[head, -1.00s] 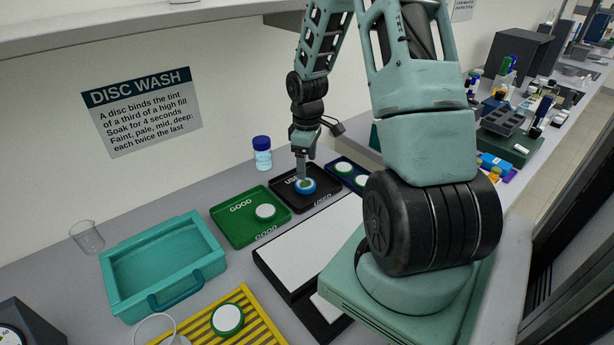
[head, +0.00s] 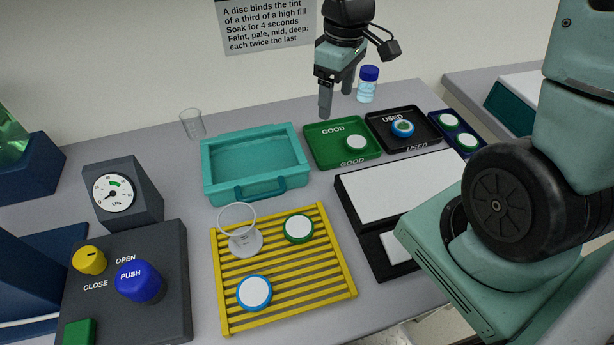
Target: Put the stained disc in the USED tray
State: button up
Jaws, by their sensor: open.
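The stained disc (head: 402,128), a blue-rimmed disc with a teal-tinted face, lies in the black USED tray (head: 425,135) at the back right. My gripper (head: 336,100) is open and empty, raised above the back edge of the green GOOD tray (head: 318,156), to the left of the USED tray and apart from the disc.
A teal tub (head: 203,170) stands left of the trays. A yellow rack (head: 340,280) holds a green-rimmed disc (head: 298,228), a blue-rimmed white disc (head: 254,293) and a clear funnel-like vessel (head: 240,235). A blue-capped bottle (head: 367,88) stands behind the trays.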

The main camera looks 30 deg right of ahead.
jog(key=s+a+r+n, duration=0.2)
jog(key=s+a, duration=1.5)
jog(key=shift+s+r, duration=0.25)
jog(key=shift+r, duration=0.1)
